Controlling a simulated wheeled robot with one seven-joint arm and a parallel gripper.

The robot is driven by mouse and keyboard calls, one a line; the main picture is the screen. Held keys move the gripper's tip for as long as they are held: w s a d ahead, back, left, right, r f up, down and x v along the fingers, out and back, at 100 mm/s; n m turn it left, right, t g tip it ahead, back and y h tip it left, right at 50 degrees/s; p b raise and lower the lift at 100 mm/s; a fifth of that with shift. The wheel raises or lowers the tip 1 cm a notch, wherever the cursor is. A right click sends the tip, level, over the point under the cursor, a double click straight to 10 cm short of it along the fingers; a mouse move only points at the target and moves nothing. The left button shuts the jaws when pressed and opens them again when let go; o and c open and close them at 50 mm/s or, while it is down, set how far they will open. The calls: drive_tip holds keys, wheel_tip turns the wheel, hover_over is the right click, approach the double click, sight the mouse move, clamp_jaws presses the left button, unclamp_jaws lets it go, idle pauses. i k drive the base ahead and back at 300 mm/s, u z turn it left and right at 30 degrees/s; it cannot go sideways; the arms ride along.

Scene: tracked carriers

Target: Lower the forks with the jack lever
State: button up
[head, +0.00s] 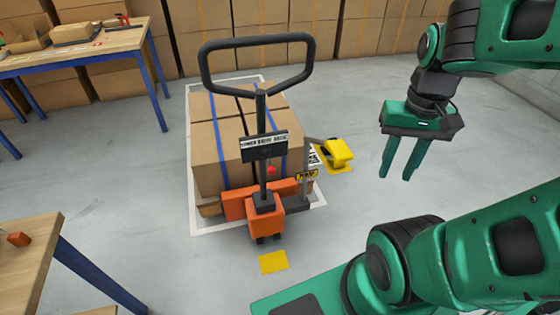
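An orange pallet jack (266,220) with a tall dark loop handle (258,40) stands in the middle of the head view. Boxes (237,142) with blue straps sit on a wooden pallet behind its orange body. The jack lever, a grey post and arm with a yellow pedal-like end (339,152), stands at the jack's right side. A small yellow label is on its post. My gripper (400,172) is to the right of the yellow end, apart from it, with its green fingers pointing down. The fingers are spread with nothing between them. How high the forks are is hidden by the load.
White floor lines (193,215) frame the pallet, with a yellow floor mark (273,262) in front. A workbench (85,52) stands at the back left and another bench (25,245) at the near left. Stacked cartons (355,30) line the back.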

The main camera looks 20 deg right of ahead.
sight(271, 169)
drive_tip(key=z, duration=0.1)
drive_tip(key=k, duration=2.05)
drive_tip(key=u, duration=0.4)
drive_tip(key=i, duration=1.55)
